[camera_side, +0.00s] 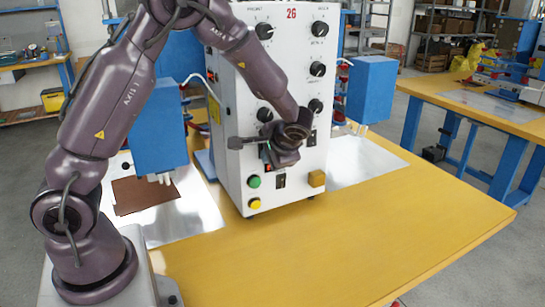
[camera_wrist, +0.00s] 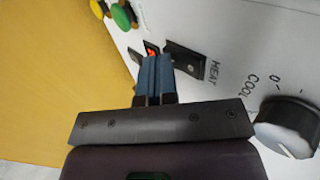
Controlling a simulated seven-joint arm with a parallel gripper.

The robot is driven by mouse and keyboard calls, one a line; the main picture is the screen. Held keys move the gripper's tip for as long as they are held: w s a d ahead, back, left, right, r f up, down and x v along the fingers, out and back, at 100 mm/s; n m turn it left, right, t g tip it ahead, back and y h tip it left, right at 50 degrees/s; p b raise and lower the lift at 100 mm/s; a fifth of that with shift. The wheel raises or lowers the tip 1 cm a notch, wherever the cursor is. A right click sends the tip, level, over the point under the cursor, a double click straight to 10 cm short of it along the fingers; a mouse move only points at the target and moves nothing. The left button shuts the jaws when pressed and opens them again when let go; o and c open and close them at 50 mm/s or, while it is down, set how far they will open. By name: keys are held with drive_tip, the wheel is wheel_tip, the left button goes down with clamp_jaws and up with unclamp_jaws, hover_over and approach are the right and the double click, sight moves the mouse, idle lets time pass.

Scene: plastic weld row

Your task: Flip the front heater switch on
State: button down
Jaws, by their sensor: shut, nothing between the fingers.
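The white machine cabinet (camera_side: 235,130) carries a front panel of knobs and switches. In the wrist view, a small black switch with a lit red-orange part (camera_wrist: 151,47) sits right at my fingertips, partly hidden by them. A longer black switch plate (camera_wrist: 185,59) lies just right of it, beside the printed word HEAT. My gripper (camera_wrist: 156,58) is shut and empty, its blue fingers pointing at the panel by the red-orange switch. Contact cannot be told. In the side view, my gripper (camera_side: 270,150) is in front of the lower panel and hides part of it.
Green (camera_wrist: 122,15) and yellow (camera_wrist: 100,8) buttons lie beyond the switches in the wrist view. A black knob (camera_wrist: 288,126) is at right. In the side view, blue units (camera_side: 158,125) (camera_side: 371,90) flank the cabinet. The yellow table (camera_side: 350,235) is clear in front.

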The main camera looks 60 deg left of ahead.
drive_tip(key=shift+a+f, duration=0.1)
drive_tip(key=shift+a, duration=0.15)
idle(0.3)
drive_tip(key=shift+r, duration=0.85)
